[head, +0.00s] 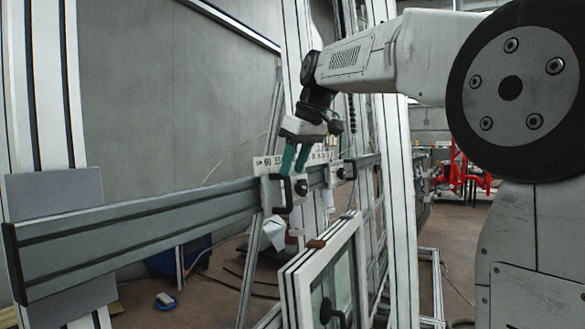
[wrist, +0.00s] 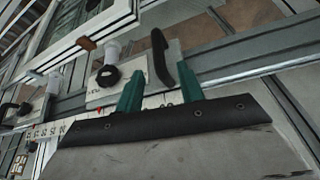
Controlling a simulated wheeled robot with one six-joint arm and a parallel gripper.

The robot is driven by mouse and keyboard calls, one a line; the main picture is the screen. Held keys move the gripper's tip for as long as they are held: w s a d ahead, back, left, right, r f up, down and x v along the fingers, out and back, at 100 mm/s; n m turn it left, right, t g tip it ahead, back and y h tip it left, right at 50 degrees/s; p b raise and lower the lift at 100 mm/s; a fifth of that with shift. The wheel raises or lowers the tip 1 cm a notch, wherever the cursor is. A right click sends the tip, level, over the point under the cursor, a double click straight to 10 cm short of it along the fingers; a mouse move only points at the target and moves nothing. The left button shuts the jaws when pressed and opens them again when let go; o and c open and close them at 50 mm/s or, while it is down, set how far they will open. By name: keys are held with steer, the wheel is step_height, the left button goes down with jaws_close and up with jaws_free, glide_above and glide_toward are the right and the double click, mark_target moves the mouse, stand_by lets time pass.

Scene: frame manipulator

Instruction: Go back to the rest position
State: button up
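My gripper (head: 292,170) has two teal fingers and points down just above a pale clamp plate (head: 270,192) on the grey horizontal rail (head: 150,228). The plate carries a black handle (head: 284,196). In the wrist view, the fingers of my gripper (wrist: 160,90) are apart, with nothing clearly held between them. The curved black handle (wrist: 160,57) stands just beyond and between the fingertips. Whether a finger touches the handle or plate cannot be told.
A second clamp (head: 340,173) sits farther along the rail, near a numbered scale (head: 268,162). A white window frame (head: 326,270) stands below the rail. Tall white uprights (head: 395,200) rise behind. A blue and white object (head: 165,301) lies on the floor.

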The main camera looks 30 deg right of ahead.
stand_by(0.3)
steer(key=s+a+f+m+g, duration=0.1)
steer(key=s+a+f+m, duration=0.1)
steer(key=s+f, duration=1.1)
steer(key=s+a+f+m+g+h, duration=0.1)
steer(key=s+a+f+m, duration=0.2)
steer(key=s+f, duration=1.1)
steer(key=s+a, duration=0.1)
steer(key=s, duration=0.5)
steer(key=shift+s+f+g+h, duration=0.2)
steer(key=shift+s+g+h, duration=0.1)
steer(key=shift+s+g, duration=0.1)
steer(key=shift+c, duration=0.2)
